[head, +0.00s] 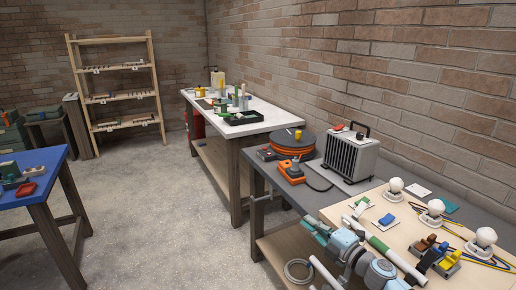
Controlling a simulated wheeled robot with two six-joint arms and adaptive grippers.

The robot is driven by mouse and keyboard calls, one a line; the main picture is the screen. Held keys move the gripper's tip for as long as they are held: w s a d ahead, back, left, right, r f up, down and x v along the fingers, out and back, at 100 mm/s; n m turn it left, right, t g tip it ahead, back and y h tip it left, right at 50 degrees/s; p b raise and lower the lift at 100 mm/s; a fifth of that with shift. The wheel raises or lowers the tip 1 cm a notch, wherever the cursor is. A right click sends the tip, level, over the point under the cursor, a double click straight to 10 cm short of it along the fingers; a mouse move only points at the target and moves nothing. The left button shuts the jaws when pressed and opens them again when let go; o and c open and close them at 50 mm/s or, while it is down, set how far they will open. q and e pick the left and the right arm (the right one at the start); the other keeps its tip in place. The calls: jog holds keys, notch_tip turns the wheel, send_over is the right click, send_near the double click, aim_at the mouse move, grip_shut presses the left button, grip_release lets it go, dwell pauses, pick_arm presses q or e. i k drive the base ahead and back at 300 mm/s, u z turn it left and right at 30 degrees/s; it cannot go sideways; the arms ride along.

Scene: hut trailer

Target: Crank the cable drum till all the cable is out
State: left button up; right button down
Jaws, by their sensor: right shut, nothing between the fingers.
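The cable drum (292,142) lies flat on the grey bench, a dark round reel with orange cable wound around its lower part. A small yellow knob (298,134) stands up on its top, near the right side. My right gripper (315,227) is low in the view, at the front edge of the near bench and well short of the drum. It is shut and empty; its fingers are small and partly merged with things behind. My left gripper is not in view.
An orange-and-black device (290,170) sits in front of the drum, and a grey heater (349,155) stands close on its right. White bulbs (395,187), wires and tools crowd the wooden board (350,205). A white-topped bench (262,125) stands behind.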

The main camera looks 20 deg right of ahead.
aim_at(286, 143)
jog(key=z, duration=0.25)
jog(key=i, duration=1.6)
jog(key=z, duration=0.4)
jog(key=i, duration=0.6)
jog(key=u, duration=0.15)
